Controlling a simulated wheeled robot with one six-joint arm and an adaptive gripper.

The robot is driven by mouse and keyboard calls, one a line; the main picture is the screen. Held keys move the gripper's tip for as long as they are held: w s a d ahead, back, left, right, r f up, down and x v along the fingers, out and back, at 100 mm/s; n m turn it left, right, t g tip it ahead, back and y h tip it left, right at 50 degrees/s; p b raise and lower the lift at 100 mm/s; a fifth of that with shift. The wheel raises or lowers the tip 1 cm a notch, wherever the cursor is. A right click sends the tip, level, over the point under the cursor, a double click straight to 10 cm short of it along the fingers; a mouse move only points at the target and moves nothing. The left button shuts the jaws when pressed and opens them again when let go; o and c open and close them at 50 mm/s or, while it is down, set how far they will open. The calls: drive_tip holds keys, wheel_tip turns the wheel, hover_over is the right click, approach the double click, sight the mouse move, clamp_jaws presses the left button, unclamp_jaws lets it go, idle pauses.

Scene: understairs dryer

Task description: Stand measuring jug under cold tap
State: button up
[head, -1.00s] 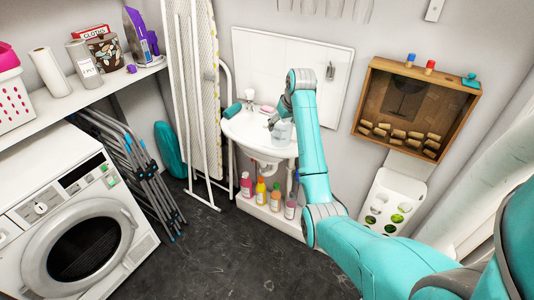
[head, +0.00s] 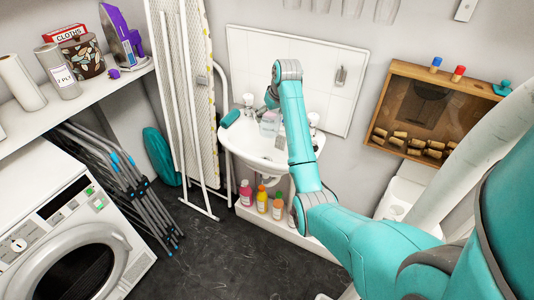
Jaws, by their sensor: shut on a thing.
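A clear measuring jug (head: 269,124) is above the white basin (head: 247,150) in the head view, near its back rim. It looks about upright. My gripper (head: 271,101) is shut on the jug at its upper part; my forearm hides some of the fingers. A white-topped tap (head: 249,101) stands at the back left of the basin, left of the jug. Another tap (head: 313,121) stands at the right, beyond my arm. I cannot tell which is the cold one. Whether the jug touches the basin is too small to tell.
A teal rolled thing (head: 230,118) lies on the basin's left rim. Colourful bottles (head: 262,199) stand below. An ironing board (head: 190,80) leans at the left, and a wooden cork box (head: 430,110) hangs at the right. The dark floor (head: 210,250) in front is clear.

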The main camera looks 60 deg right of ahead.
sight(277, 134)
wheel_tip(277, 134, down, 17)
drive_tip(key=shift+s+r, duration=0.1)
idle(0.4)
drive_tip(key=o, duration=1)
drive_tip(key=shift+c, duration=0.2)
drive_tip(key=v, duration=1.2)
